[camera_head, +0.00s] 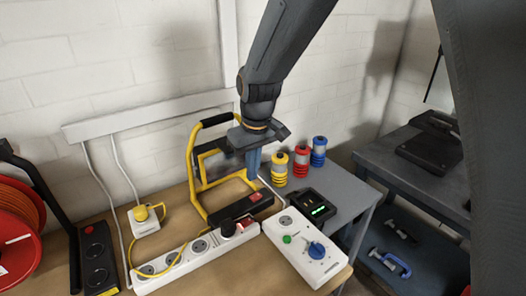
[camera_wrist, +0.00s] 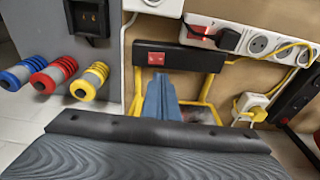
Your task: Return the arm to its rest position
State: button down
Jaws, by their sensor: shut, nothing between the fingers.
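My gripper (camera_head: 253,172) is shut and empty. It points down over the workbench, in front of the yellow-framed work lamp (camera_head: 193,170) and close to the black box with a red switch (camera_head: 240,206) at its foot. In the wrist view my blue-grey fingers (camera_wrist: 161,98) are together, with the red-switch box (camera_wrist: 180,57) just beyond them. I cannot tell whether the fingers touch the yellow frame. My arm comes down from the top of the head view.
A white power strip (camera_head: 195,259) and a white box with a blue knob (camera_head: 307,250) lie in front. Yellow, red and blue cylinders (camera_head: 301,161) and a black charger with a green display (camera_head: 306,207) stand right. A red cable reel (camera_head: 18,232) is left. A grey bench (camera_head: 420,175) stands further right.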

jog(key=s+d+m, duration=0.2)
jog(key=s+d, duration=0.3)
jog(key=d, duration=0.3)
jog(key=s+d+f+m, duration=0.1)
jog(key=s+d+m, duration=0.2)
jog(key=s+d, duration=0.2)
jog(key=s+d+m+h, duration=0.1)
jog(key=s+d, duration=0.4)
jog(key=d, duration=0.7)
jog(key=shift+f+m, duration=0.35)
jog(key=shift+m, duration=0.35)
